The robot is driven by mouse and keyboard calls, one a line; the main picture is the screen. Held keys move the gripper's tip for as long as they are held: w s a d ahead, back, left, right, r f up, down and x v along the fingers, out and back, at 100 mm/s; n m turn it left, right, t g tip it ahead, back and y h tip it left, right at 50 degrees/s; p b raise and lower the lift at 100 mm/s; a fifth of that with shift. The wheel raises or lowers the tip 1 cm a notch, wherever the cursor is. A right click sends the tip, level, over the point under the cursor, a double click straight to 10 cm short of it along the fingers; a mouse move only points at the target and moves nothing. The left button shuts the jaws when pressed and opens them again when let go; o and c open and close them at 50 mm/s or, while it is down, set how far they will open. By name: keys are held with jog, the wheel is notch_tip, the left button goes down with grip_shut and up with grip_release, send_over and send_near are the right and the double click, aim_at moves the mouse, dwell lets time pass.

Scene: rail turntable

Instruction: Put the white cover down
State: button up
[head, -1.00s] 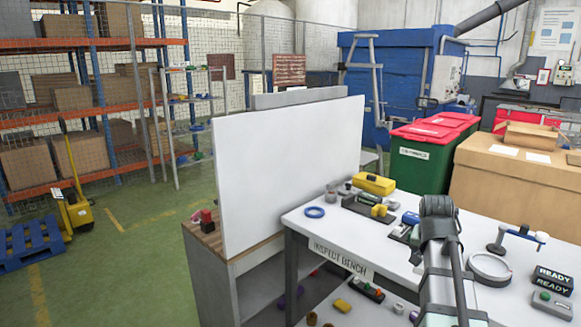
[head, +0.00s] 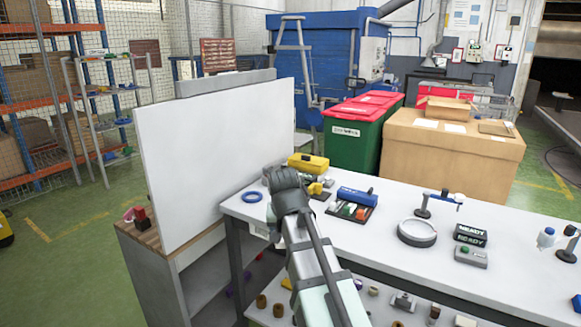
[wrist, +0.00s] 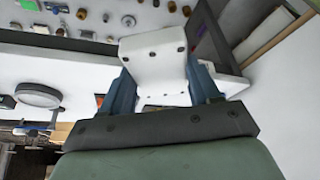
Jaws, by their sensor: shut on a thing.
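The white cover (wrist: 152,48) shows in the wrist view as a white block-like piece with dark round spots on its faces. My gripper (wrist: 160,74) has its two blue fingers on either side of the cover and is shut on it. In the head view my arm reaches over the white inspection bench (head: 385,225), near its left end. The gripper and the cover are hidden there behind my arm. I cannot tell how high the cover is above the bench.
A tall white panel (head: 215,150) stands left of the bench. A blue ring (head: 252,196), a yellow case (head: 308,163), a tray of small parts (head: 350,208) and a round grey ring (head: 417,232) lie on the bench. Bare bench top shows between them. Several small parts fill the lower shelf.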

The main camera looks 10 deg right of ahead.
jog(key=s+d+f+m+g+h, duration=0.1)
jog(key=s+d+m, duration=0.3)
jog(key=d, duration=1.8)
jog(key=s+d+f+m+g+h, duration=0.1)
jog(key=s+d+m, duration=0.4)
jog(key=d, duration=1.6)
jog(key=s+d+f+m+g+h, duration=0.15)
jog(key=s+d, duration=0.55)
jog(key=d, duration=1.5)
jog(key=n+t+y, duration=0.2)
jog(key=n, duration=0.3)
send_over(501, 246)
jog(key=shift+s+a+f, duration=0.1)
jog(key=shift+s+f, duration=0.05)
jog(key=shift+f, duration=1.3)
jog(key=shift+s+a+f, duration=0.1)
jog(key=shift+a+f, duration=0.05)
jog(key=shift+f, duration=1.3)
jog(key=shift+s+a+f, duration=0.1)
jog(key=shift+s+f, duration=0.05)
jog(key=shift+f, duration=1.3)
jog(key=shift+f, duration=0.1)
jog(key=o, duration=1.3)
